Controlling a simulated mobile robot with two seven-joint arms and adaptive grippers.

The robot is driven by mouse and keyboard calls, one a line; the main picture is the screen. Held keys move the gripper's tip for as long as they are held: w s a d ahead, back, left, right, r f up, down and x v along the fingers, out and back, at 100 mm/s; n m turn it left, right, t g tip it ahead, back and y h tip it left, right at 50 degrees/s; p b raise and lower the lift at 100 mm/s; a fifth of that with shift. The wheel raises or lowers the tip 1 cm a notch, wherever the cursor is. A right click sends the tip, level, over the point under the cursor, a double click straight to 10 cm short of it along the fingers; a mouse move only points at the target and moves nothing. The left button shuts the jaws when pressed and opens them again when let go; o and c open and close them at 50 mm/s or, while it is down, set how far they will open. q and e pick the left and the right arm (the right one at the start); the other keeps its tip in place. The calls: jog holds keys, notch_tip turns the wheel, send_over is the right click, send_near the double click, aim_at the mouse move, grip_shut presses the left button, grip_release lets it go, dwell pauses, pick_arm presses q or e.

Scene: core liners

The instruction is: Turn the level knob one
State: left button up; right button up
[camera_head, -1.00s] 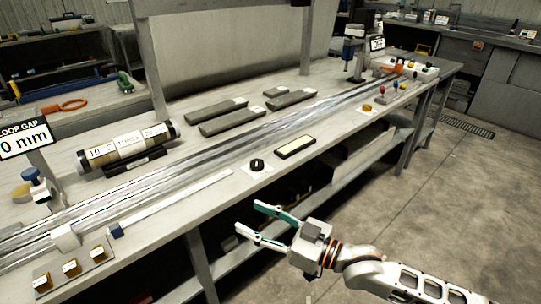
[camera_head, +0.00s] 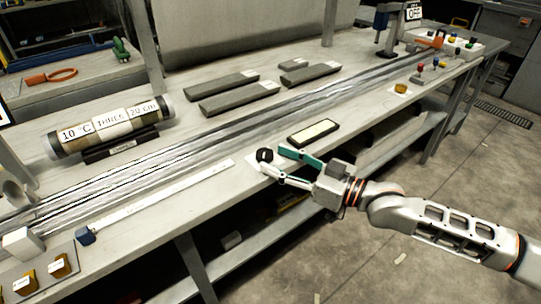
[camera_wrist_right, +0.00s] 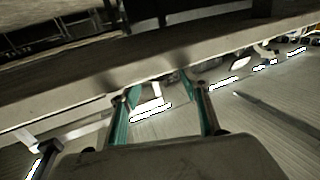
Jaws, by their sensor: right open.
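The knob (camera_head: 264,155) is a small black round dial on a white plate (camera_head: 252,165) near the front edge of the workbench. My right gripper (camera_head: 274,159) is open, with teal-and-white fingers pointing left. Its fingertips are at the knob's right side, one toward the back and one toward the front. I cannot tell whether they touch it. In the right wrist view the two spread fingers (camera_wrist_right: 160,88) show, with no knob I can make out between them. My left gripper is not in view.
A black-framed pale pad (camera_head: 313,132) lies just behind my right gripper. Long clear liners (camera_head: 215,135) run along the bench (camera_head: 350,95). A labelled core tube (camera_head: 110,126) sits at the left, and several grey bars (camera_head: 240,95) lie behind.

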aim_at(265, 156)
jog(key=shift+x, duration=1.1)
jog(key=shift+w+a, duration=0.15)
jog(key=shift+a, duration=0.05)
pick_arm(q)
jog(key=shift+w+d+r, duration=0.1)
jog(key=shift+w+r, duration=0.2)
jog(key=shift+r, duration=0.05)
pick_arm(e)
jog(key=shift+w+a, duration=0.1)
